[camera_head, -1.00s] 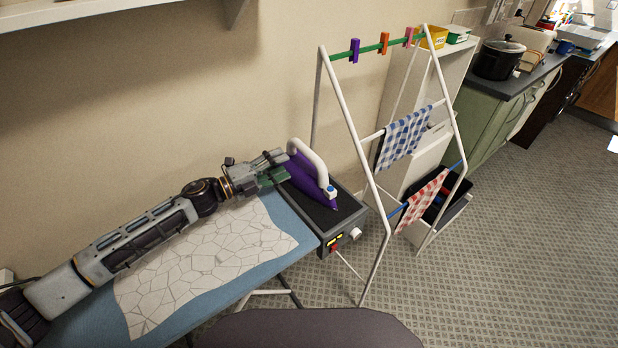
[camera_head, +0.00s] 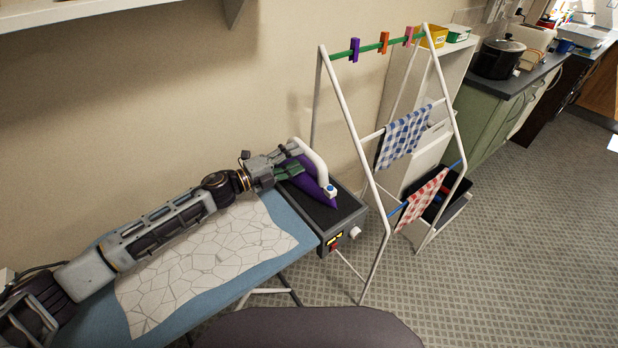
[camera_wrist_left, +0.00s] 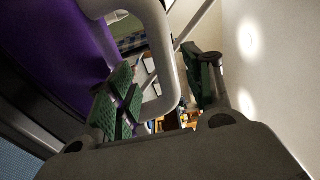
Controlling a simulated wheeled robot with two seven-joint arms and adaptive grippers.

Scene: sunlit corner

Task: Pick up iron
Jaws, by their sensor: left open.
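The iron has a purple body (camera_head: 318,190) and a white handle (camera_head: 312,162). It sits on a dark rest (camera_head: 347,208) at the far right end of the blue ironing board (camera_head: 285,215). My left gripper (camera_head: 288,160) is at the iron's handle, reaching in from the left. In the left wrist view the gripper (camera_wrist_left: 165,84) is open, with green-padded fingers on both sides of the white handle (camera_wrist_left: 160,50). The purple body (camera_wrist_left: 60,55) fills the left of that view. I cannot tell whether the pads touch the handle. My right gripper is not in view.
A white drying rack (camera_head: 372,190) with checked cloths stands close to the right of the iron. The wall (camera_head: 150,110) is just behind the board. A pale patterned cloth (camera_head: 205,260) lies on the board. Carpeted floor (camera_head: 500,270) is open at the right.

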